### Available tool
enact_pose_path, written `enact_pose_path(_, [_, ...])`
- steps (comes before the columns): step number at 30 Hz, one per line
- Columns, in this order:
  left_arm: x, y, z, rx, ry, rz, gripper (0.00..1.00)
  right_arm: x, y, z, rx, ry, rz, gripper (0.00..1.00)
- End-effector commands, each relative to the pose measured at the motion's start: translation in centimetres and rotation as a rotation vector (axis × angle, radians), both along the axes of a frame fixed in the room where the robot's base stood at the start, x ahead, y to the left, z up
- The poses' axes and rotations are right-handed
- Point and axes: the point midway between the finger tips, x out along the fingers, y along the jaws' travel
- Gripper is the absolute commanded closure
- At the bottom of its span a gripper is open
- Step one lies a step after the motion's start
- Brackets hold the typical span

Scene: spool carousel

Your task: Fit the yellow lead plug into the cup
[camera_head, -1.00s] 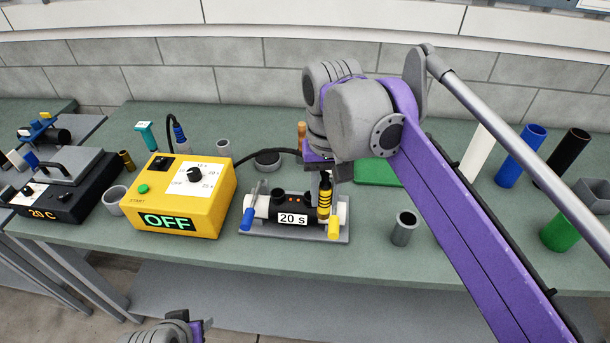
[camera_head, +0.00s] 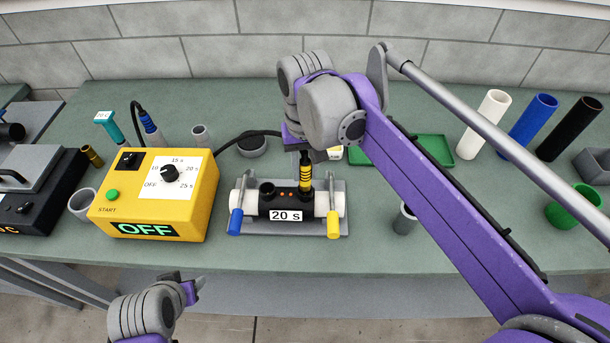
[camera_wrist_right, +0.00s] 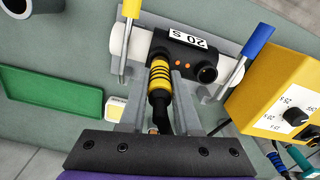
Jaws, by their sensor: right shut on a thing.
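The yellow lead plug (camera_head: 306,176), black with yellow bands, is upright at the right end of the black body (camera_head: 285,200) labelled 20 S. My right gripper (camera_wrist_right: 160,98) is shut on it from above. In the right wrist view the plug (camera_wrist_right: 160,78) meets the body where its right cup would be; the cup is hidden, and I cannot tell how deep the plug sits. The body's other cup (camera_wrist_right: 207,74) is open and empty. My left gripper (camera_head: 194,289) hangs low in front of the table, its jaws unclear.
The body lies on a grey plate with a blue-handled lever (camera_head: 236,221) and a yellow-handled lever (camera_head: 333,224). A yellow control box (camera_head: 155,200) reading OFF stands left. A blue-banded plug (camera_head: 150,129) is behind it. A green tray (camera_head: 437,148) and upright tubes stand right.

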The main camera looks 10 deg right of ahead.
Motion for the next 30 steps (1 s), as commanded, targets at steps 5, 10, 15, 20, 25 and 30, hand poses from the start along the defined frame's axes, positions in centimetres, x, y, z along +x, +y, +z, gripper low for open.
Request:
enact_pose_path(5, [-0.1, 0.0, -0.2, 0.000, 0.001, 0.000, 0.50, 0.0, 0.0, -2.4, 0.000, 0.000, 0.000, 1.00])
enact_pose_path(10, [-0.1, 0.0, -0.2, 0.000, 0.001, 0.000, 0.50, 0.0, 0.0, -2.7, 0.000, 0.000, 0.000, 1.00])
enact_pose_path(15, [-0.1, 0.0, -0.3, 0.000, 0.002, 0.000, 0.50, 0.0, 0.0, -2.8, 0.000, 0.000, 0.000, 1.00])
enact_pose_path(20, [-0.2, 0.0, -0.4, 0.000, 0.003, 0.000, 0.50, 0.0, 0.0, -3.0, 0.000, 0.000, 0.000, 0.56])
enact_pose_path(25, [-0.2, 0.0, -0.4, 0.000, 0.003, 0.000, 0.50, 0.0, 0.0, -3.0, 0.000, 0.000, 0.000, 0.39])
enact_pose_path(30, [-0.1, 0.0, -0.4, 0.000, 0.003, 0.000, 0.50, 0.0, 0.0, -3.0, 0.000, 0.000, 0.000, 0.39])
